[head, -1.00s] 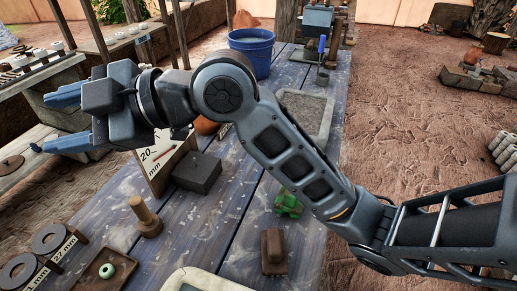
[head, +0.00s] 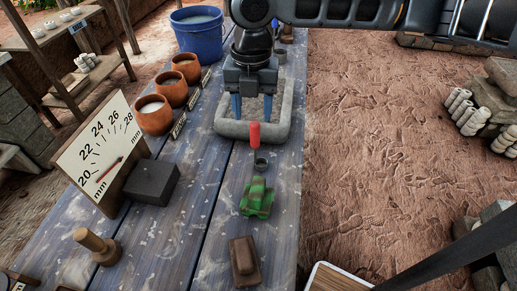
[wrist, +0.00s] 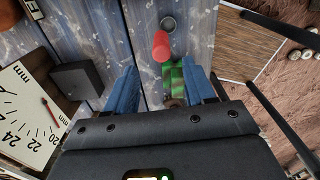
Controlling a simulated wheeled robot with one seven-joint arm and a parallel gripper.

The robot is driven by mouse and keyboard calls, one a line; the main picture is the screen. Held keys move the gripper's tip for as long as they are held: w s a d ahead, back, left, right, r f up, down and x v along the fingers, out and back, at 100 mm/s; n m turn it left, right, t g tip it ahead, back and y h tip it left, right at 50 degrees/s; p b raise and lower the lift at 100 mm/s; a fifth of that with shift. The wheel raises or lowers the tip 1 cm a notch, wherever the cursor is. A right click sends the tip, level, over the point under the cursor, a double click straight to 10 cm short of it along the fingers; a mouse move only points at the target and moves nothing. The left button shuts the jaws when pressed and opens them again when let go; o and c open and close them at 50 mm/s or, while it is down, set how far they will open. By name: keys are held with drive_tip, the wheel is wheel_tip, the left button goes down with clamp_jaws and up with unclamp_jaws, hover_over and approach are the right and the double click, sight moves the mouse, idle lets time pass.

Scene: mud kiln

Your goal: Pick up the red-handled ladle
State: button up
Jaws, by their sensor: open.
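The red-handled ladle (head: 254,135) is on the plank table, its red handle pointing up and its small dark cup (head: 260,163) at the bottom. In the wrist view the red handle (wrist: 161,46) points towards the camera, just beyond and between my blue fingertips as seen there. My gripper (head: 252,108) is open and empty, fingers pointing down. In the head view it hangs over the stone trough, behind the ladle. The fingers look apart from the handle; the exact gap is hard to tell.
A grey stone trough (head: 228,128) lies under my gripper. A green camouflage-patterned object (head: 257,198) and a brown block (head: 245,262) stand nearer. Orange pots (head: 155,115), a dark block (head: 150,182), a gauge board (head: 92,160) and a blue bucket (head: 198,35) are left.

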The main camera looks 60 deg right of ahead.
sight(255, 123)
drive_tip(key=shift+d+f+p, duration=0.2)
drive_tip(key=shift+f+p, duration=0.1)
drive_tip(key=shift+f, duration=1.6)
drive_tip(key=shift+d+f+p, duration=0.2)
drive_tip(key=shift+f+p, duration=0.1)
drive_tip(key=shift+f, duration=1.6)
clamp_jaws()
